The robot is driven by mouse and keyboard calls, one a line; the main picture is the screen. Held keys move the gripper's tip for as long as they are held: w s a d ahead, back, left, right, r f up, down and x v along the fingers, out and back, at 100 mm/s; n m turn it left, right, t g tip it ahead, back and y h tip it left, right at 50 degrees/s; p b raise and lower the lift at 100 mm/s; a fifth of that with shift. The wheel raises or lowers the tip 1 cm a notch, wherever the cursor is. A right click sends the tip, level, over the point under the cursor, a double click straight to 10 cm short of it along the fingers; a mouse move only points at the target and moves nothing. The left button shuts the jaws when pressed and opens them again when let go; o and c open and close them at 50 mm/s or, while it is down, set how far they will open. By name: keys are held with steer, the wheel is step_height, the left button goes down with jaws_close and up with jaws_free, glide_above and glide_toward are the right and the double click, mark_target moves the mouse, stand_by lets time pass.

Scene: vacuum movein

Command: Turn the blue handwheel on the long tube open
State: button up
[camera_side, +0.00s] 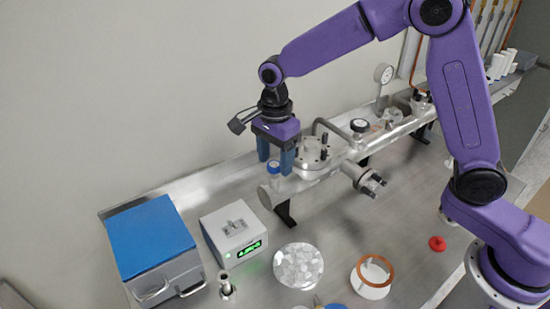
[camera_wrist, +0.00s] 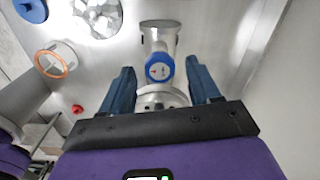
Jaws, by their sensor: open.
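The blue handwheel (camera_side: 274,167) sits on top of the near end of the long steel tube (camera_side: 268,196). In the wrist view the handwheel (camera_wrist: 159,68) is a blue ring with a pale centre, and the tube end (camera_wrist: 160,30) shows beyond it. My gripper (camera_side: 275,162) points down over the handwheel, open, with its blue fingers on either side. In the wrist view the fingers of my gripper (camera_wrist: 160,65) leave a gap on both sides of the handwheel. How far the fingertips reach down its sides is hard to tell.
A round flanged chamber (camera_side: 312,152) and a black knob (camera_side: 359,125) stand farther along the tube. A blue-topped box (camera_side: 150,238) and a white device with a green display (camera_side: 233,232) stand at left. A foil-filled dish (camera_side: 298,265), copper ring (camera_side: 375,270) and red knob (camera_side: 437,243) lie in front.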

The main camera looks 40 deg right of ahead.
steer(key=shift+f, duration=0.25)
steer(key=c, duration=1)
steer(key=shift+c, duration=0.2)
